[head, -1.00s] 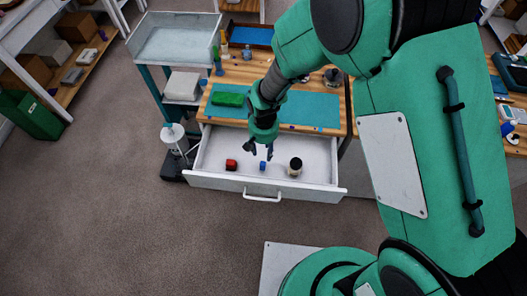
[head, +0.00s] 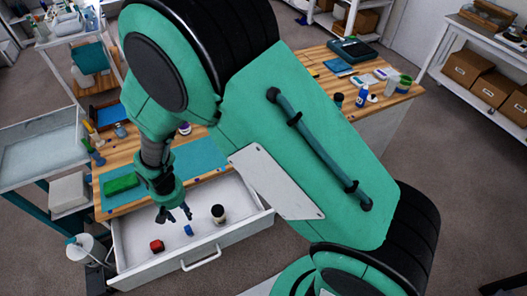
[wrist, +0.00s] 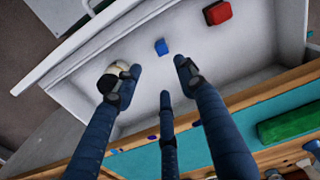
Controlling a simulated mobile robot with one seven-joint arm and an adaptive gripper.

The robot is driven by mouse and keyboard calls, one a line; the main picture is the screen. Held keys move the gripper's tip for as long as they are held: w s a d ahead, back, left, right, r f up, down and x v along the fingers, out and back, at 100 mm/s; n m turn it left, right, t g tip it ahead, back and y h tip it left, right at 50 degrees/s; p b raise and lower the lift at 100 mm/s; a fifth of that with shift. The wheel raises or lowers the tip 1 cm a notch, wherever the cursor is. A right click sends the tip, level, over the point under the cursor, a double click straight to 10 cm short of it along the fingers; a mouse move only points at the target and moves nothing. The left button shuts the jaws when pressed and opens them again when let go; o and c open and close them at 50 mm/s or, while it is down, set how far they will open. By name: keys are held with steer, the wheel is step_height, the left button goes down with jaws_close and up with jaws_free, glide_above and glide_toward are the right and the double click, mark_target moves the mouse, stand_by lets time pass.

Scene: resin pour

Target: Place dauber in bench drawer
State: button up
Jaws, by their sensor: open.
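The bench drawer (head: 150,272) is pulled open below the bench top. Inside lie a small blue piece (head: 188,230), a red block (head: 157,246) and a pale jar with a dark top (head: 218,215); I cannot tell for sure which is the dauber. My gripper (head: 175,213) is open and empty above the drawer, fingers pointing down. In the wrist view, the blue piece (wrist: 161,46) lies on the drawer floor beyond the spread fingers, apart from them. The red block (wrist: 217,12) is at the top, and the jar (wrist: 119,68) is partly hidden by a finger.
The wooden bench top (head: 105,177) behind the drawer carries a teal mat (head: 205,155) and a green block (head: 121,184). A grey tray cart (head: 35,150) stands at left. Bottles and containers (head: 362,96) stand on the bench's right part. My arm hides the middle.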

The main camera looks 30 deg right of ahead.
steer(key=d+r+t, duration=0.1)
steer(key=d+r, duration=0.4)
steer(key=r, duration=0.4)
steer(key=s+d+r+m+t, duration=0.1)
steer(key=d+r, duration=0.3)
steer(key=r, duration=0.4)
steer(key=d+r, duration=0.5)
steer(key=r, duration=0.4)
steer(key=s+d+r+m+t, duration=0.1)
steer(key=s+d+r+t, duration=0.2)
steer(key=s+d+r, duration=1)
steer(key=s+r, duration=0.1)
steer(key=s, duration=0.3)
steer(key=shift+r+m, duration=0.2)
steer(key=shift+m, duration=0.1)
steer(key=shift+d+f, duration=0.1)
step_height(320, 180, down, 11)
steer(key=b, duration=1.1)
